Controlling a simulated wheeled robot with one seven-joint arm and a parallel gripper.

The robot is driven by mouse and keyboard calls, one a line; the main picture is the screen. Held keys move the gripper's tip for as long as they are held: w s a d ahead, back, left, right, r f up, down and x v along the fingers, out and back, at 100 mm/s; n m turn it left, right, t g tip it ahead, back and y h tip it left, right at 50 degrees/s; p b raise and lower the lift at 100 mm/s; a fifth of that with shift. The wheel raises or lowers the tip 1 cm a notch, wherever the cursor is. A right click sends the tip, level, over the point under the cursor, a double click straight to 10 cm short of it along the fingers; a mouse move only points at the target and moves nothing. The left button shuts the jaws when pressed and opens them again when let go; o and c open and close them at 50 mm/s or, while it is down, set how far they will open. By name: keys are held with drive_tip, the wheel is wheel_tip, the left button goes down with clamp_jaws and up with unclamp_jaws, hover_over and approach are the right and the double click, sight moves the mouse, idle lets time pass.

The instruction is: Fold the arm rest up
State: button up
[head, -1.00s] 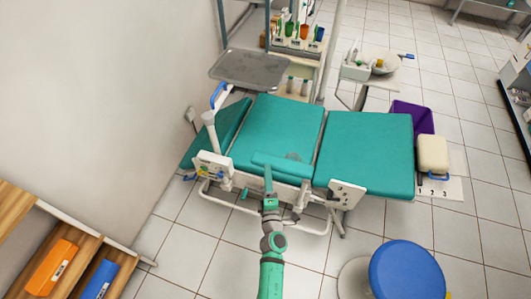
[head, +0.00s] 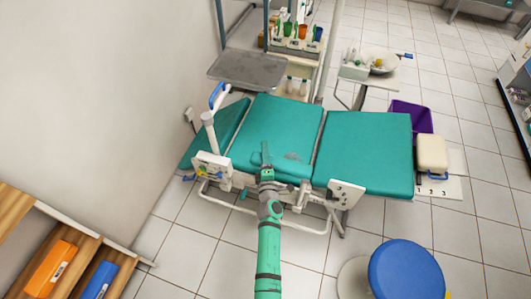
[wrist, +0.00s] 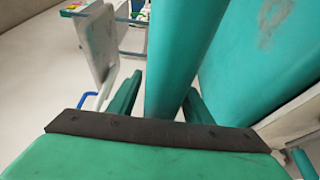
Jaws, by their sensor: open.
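The arm rest (wrist: 176,55) is a long teal padded bar in the wrist view, running away from my gripper along the side of the teal chair seat (wrist: 265,35). My gripper (wrist: 162,92) is open, with one green finger on each side of the bar; I cannot tell whether they touch it. In the head view my gripper (head: 265,156) is at the near edge of the teal dental chair (head: 284,120). There I cannot separate the arm rest from the seat edge behind my arm.
A blue stool (head: 405,268) is at the lower right. A grey tray (head: 247,68) hangs beyond the chair.

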drive_tip(key=shift+a, duration=0.15)
drive_tip(key=shift+s, duration=0.1)
drive_tip(key=shift+c, duration=0.3)
clamp_jaws()
drive_tip(key=shift+d, duration=0.2)
